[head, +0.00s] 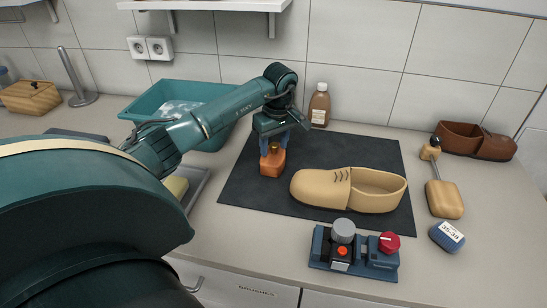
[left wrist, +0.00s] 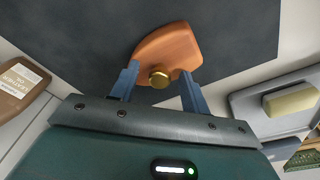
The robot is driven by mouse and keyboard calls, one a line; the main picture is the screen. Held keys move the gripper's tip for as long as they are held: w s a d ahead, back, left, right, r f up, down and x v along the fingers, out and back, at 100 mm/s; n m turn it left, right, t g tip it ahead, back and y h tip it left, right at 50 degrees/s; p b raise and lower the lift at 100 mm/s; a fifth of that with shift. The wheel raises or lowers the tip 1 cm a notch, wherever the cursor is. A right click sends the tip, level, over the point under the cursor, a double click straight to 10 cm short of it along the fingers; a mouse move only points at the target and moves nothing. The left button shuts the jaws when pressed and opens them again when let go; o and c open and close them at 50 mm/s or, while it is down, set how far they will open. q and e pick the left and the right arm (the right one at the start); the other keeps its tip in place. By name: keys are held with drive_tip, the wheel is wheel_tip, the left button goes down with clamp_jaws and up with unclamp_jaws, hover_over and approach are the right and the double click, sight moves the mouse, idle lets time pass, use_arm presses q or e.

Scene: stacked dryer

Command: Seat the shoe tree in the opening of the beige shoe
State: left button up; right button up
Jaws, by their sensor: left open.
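The beige shoe (head: 325,188) lies on the dark mat, toe to the left, its empty-looking opening to the right. An orange-brown wooden block (head: 272,163) with a brass knob, shaped like a shoe tree part, sits on the mat left of the shoe. My left gripper (head: 275,142) is above this block and open. In the left wrist view its fingers (left wrist: 158,88) stand either side of the brass knob (left wrist: 158,78), with gaps. A second wooden piece with a stem and end block (head: 444,199), also like a shoe tree, lies right of the mat. My right gripper is out of view.
A bottle (head: 319,106) stands behind the mat (head: 254,192). A device with a red knob (head: 353,251) is at the front edge. A brown shoe (head: 476,141) and a blue labelled block (head: 446,237) are at the right. A teal basin (head: 165,100) is behind my left arm.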

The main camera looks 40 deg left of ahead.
use_arm(q)
clamp_jaws()
idle(0.5)
